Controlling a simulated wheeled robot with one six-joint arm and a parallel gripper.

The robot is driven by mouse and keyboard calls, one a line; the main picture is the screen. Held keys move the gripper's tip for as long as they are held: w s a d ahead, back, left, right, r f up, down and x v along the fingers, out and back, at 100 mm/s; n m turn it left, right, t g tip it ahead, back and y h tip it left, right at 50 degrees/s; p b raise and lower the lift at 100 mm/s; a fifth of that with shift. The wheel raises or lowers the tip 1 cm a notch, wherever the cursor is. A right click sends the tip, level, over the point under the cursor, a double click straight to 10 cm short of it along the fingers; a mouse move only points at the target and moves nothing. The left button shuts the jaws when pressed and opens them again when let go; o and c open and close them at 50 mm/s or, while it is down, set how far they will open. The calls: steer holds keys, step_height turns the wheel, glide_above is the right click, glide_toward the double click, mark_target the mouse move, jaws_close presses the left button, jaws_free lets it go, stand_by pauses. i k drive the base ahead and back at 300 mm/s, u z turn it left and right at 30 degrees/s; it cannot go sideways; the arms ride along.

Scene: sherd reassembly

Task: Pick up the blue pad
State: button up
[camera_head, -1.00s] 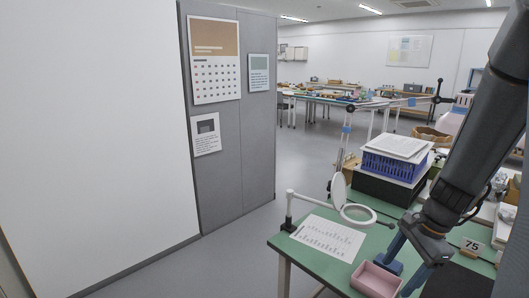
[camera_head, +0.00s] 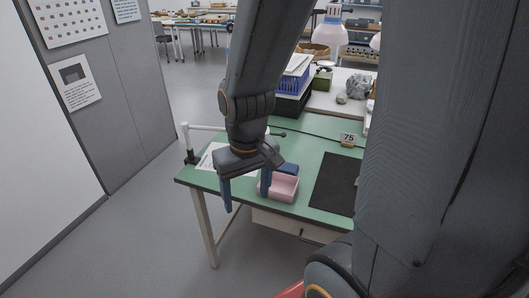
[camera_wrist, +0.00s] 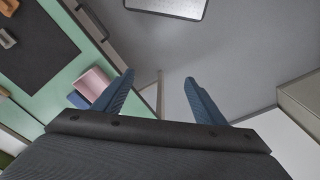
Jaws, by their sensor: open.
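The blue pad (camera_head: 287,169) lies on the green table, just behind a pink tray (camera_head: 284,189), which hides part of it. In the wrist view the pad (camera_wrist: 78,100) is a small blue patch left of my fingers, beside the pink tray (camera_wrist: 95,84). My gripper (camera_head: 246,200) is open and empty, to the left of the pad and tray in the head view. In the wrist view the gap between its fingers (camera_wrist: 160,78) shows the floor and a table leg, so it points past the table edge.
A blue crate (camera_head: 293,82) stands at the back. A white-armed magnifier stand (camera_head: 190,150) is at the left corner. Floor is open left of the table.

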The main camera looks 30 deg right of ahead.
mark_target(286, 168)
steer(key=k, duration=1.3)
steer(key=z, duration=0.55)
steer(key=i, duration=0.45)
steer(key=z, duration=0.6)
steer(key=i, duration=1.2)
steer(key=u, duration=0.6)
